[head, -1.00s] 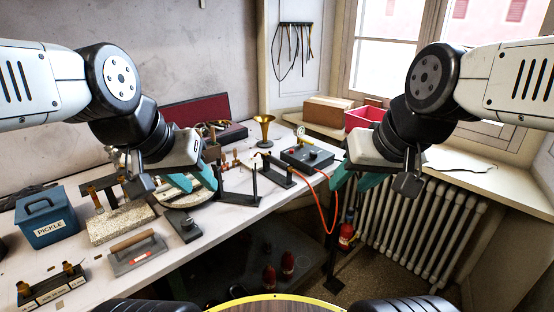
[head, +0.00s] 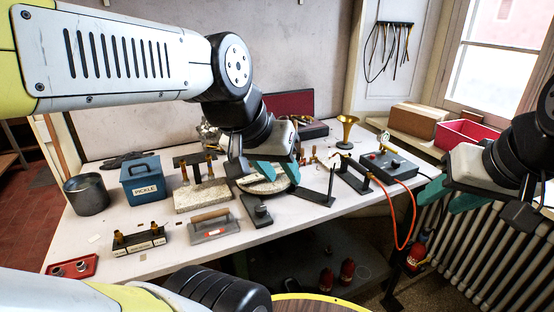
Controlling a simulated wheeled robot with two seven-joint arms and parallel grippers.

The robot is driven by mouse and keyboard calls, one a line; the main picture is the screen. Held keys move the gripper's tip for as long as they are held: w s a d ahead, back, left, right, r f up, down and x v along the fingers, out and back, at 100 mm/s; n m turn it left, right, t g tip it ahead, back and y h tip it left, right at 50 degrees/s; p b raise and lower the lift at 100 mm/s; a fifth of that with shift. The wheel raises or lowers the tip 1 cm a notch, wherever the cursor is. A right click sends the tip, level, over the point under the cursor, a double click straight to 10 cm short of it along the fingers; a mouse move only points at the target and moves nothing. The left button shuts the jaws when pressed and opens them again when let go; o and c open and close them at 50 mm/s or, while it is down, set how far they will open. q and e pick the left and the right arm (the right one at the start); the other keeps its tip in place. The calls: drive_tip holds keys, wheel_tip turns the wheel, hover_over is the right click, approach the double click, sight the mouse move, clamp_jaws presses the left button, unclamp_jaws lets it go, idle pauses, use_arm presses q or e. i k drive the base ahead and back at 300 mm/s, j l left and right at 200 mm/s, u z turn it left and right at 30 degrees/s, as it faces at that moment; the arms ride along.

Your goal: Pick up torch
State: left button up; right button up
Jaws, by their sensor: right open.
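What looks like the torch, a small brass-tipped tool (head: 366,175), rests on a low black stand (head: 352,182) towards the right of the bench. An orange hose (head: 397,235) loops from it over the bench's front edge and back up towards a dark control box. In the head view my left gripper (head: 282,178) has its teal fingers apart and empty, above the round plate, left of the stand. My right gripper (head: 438,200) is open and empty near the bench's right end, right of the hose. Its arm is partly out of frame.
The dark control box (head: 388,166) and a brass horn bell (head: 346,132) stand behind the stand. A thin black upright (head: 331,182) rises left of it. A blue PICKLE box (head: 143,180), a trowel-like tool (head: 212,226) and a metal pot (head: 87,194) occupy the left. A radiator (head: 470,250) stands at right.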

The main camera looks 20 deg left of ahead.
sight(359, 167)
drive_tip(key=i+j+z, duration=0.1)
drive_tip(key=i, duration=0.75)
